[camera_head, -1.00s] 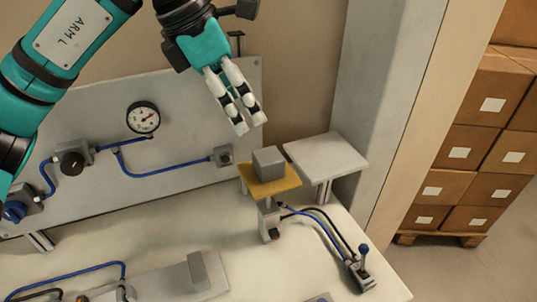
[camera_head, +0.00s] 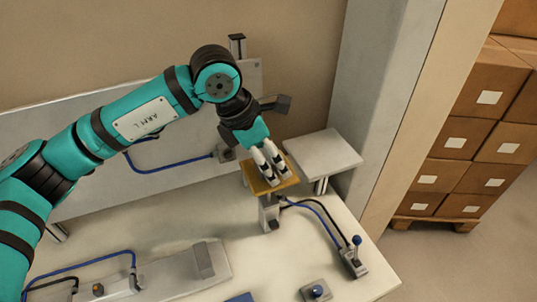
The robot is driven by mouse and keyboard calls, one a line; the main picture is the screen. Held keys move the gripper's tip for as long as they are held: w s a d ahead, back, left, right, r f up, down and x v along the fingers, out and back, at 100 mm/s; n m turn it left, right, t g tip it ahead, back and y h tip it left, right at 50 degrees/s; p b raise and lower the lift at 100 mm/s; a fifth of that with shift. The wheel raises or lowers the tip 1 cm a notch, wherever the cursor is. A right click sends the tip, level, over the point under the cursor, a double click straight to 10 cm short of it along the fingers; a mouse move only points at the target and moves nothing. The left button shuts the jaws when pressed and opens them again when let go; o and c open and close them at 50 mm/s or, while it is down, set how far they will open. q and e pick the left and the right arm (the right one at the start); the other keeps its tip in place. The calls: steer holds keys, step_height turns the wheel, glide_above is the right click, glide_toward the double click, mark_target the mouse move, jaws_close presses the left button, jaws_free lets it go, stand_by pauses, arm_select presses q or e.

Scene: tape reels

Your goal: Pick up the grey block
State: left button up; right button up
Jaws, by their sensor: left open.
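The grey block is hidden in the camera_head view now, behind or between the fingers of my left gripper; a second earlier it sat on the small yellow platform. The yellow platform (camera_head: 289,186) stands on a short post on the bench. My left gripper (camera_head: 274,179) points down over this platform, with its white fingertips close to the top surface. Its fingers are open. I cannot tell whether they touch the block. My right gripper is not in view.
A pale raised plate (camera_head: 323,154) stands just right of the platform. A lever with a blue knob (camera_head: 356,241) and cables is in front of it. A grey panel (camera_head: 190,180) stands behind. Stacked cartons (camera_head: 455,142) are at the right, beyond a pillar.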

arm_select(q)
steer(key=shift+d+f, duration=0.1)
steer(key=c, duration=1.1)
steer(key=shift+c, duration=1.2)
steer(key=shift+r, duration=0.2)
